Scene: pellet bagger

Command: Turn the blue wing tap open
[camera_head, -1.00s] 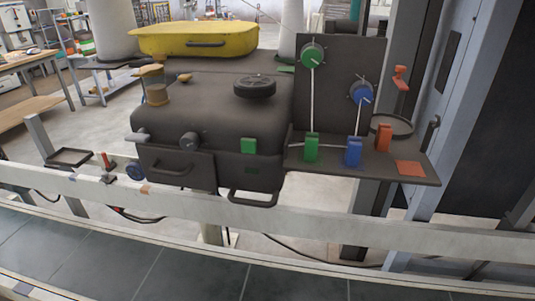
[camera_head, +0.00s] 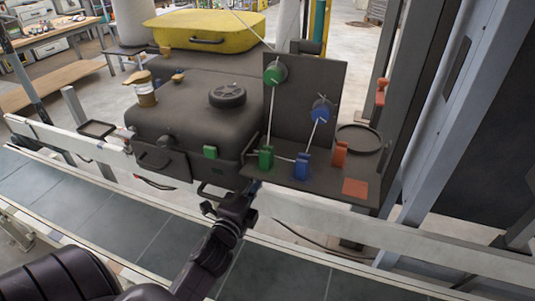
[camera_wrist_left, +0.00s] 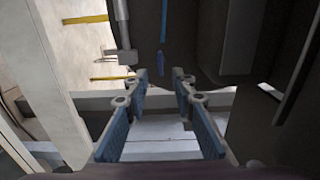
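I cannot pick out the wing tap for certain. A small blue piece (camera_wrist_left: 160,62) hangs beneath dark bodywork in the left wrist view, ahead of the fingers; its shape is too small to tell. My left gripper (camera_wrist_left: 161,84) is open, its blue-padded fingers apart with nothing between them. In the head view, my left gripper (camera_head: 250,190) reaches up to the machine's front, just below the side shelf. A blue wheel (camera_head: 321,111) on the upright panel and a blue block (camera_head: 302,166) on the shelf stand above and right of it. My right gripper is not in view.
A green wheel (camera_head: 275,73), green block (camera_head: 266,158) and orange block (camera_head: 340,153) are nearby. A pale rail (camera_head: 330,213) runs across in front.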

